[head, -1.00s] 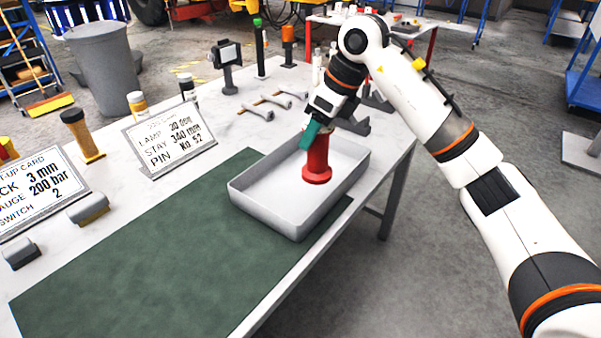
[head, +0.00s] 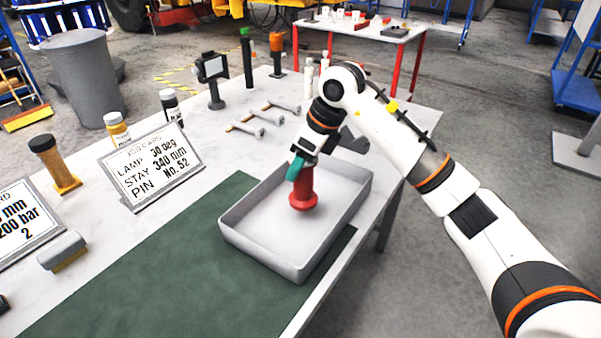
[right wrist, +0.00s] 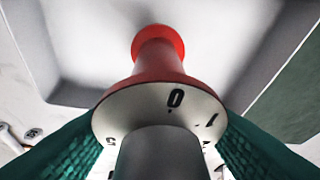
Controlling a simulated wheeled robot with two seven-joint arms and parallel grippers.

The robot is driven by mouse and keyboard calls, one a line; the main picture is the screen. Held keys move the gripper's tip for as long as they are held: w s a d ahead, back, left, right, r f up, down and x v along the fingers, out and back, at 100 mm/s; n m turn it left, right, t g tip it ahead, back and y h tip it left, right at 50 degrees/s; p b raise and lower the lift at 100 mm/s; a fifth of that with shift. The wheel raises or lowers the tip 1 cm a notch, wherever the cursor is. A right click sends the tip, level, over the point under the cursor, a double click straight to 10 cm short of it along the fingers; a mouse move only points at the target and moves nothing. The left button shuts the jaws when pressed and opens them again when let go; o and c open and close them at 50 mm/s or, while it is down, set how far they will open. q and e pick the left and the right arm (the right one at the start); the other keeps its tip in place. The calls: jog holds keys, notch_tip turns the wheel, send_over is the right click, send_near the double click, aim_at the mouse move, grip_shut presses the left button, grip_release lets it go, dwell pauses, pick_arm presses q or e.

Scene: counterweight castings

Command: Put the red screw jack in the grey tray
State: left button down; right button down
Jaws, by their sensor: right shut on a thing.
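The red screw jack (head: 304,190) is upright inside the walls of the grey tray (head: 262,255). My right gripper (head: 297,166) is shut on the upper part of the jack, with its teal fingers on either side. In the right wrist view the jack (right wrist: 158,62) shows its numbered white collar between the fingers, and its red base is over the tray floor (right wrist: 90,45). I cannot tell whether the base touches the floor. My left gripper is not in view.
The tray stands partly on a green mat (head: 150,270) near the table's right edge. A job card (head: 152,168), bottles (head: 117,130) and a small screen on a stand (head: 213,75) are to the left and back.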

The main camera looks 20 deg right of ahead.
aim_at(301, 174)
notch_tip(301, 174, down, 2)
jog(key=shift+f, duration=0.1)
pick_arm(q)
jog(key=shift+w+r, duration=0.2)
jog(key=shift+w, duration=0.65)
pick_arm(e)
jog(key=shift+f, duration=0.35)
jog(key=c, duration=1)
grip_release()
jog(key=shift+f, duration=0.2)
jog(key=o, duration=0.5)
jog(key=shift+s, duration=0.1)
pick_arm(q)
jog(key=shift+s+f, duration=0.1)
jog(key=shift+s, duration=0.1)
pick_arm(e)
jog(key=shift+r, duration=0.15)
